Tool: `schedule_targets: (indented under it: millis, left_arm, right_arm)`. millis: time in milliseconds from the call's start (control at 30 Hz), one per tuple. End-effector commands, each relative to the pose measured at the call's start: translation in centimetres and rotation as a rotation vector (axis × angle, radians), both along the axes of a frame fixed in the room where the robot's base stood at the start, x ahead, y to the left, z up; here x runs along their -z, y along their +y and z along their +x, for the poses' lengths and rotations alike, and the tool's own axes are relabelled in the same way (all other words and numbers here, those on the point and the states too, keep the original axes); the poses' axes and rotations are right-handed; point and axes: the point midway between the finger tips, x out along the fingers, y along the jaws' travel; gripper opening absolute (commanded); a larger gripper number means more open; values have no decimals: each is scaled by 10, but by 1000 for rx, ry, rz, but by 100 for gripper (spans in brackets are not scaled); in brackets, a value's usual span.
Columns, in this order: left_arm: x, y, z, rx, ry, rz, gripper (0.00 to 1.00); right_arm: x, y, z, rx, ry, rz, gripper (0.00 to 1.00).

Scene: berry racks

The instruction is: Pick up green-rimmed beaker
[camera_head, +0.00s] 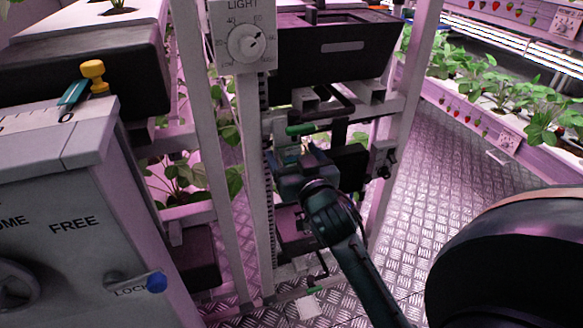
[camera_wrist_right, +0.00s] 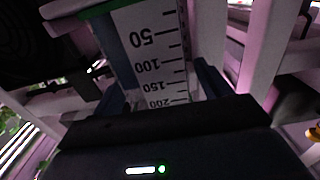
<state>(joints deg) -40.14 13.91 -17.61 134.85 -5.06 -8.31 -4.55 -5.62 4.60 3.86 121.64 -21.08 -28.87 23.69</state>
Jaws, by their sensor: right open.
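The green-rimmed beaker (camera_wrist_right: 150,50) fills the upper middle of the right wrist view. It has a pale scale face marked 50 to 200, and part of its green rim shows at the upper left. In the head view its green rim (camera_head: 300,129) shows among the rack's dark fittings, with the body mostly hidden. My right gripper (camera_head: 302,163) is open close to the beaker, just below the rim in the picture. In the wrist view its dark fingers lie near both sides of the lower scale; contact is unclear. My left gripper is out of view.
White rack posts (camera_head: 250,180) and a dial panel marked LIGHT (camera_head: 240,35) stand close to the right gripper. A grey cabinet (camera_head: 80,240) fills the lower left. Patterned metal floor (camera_head: 440,200) lies open at right, before planted racks (camera_head: 490,85).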

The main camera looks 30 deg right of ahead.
Motion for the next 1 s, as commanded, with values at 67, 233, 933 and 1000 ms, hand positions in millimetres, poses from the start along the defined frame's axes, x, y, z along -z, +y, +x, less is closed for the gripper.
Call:
schedule_targets:
  millis: [67,233,933,1000]
  left_arm:
    - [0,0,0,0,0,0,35]
    - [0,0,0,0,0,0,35]
    - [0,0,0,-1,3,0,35]
    - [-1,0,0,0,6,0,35]
  right_arm:
    - [0,0,0,0,0,0,76]
    - [0,0,0,0,0,0,67]
    - [-1,0,0,0,-1,0,29]
    - [-2,0,1,0,-1,0,29]
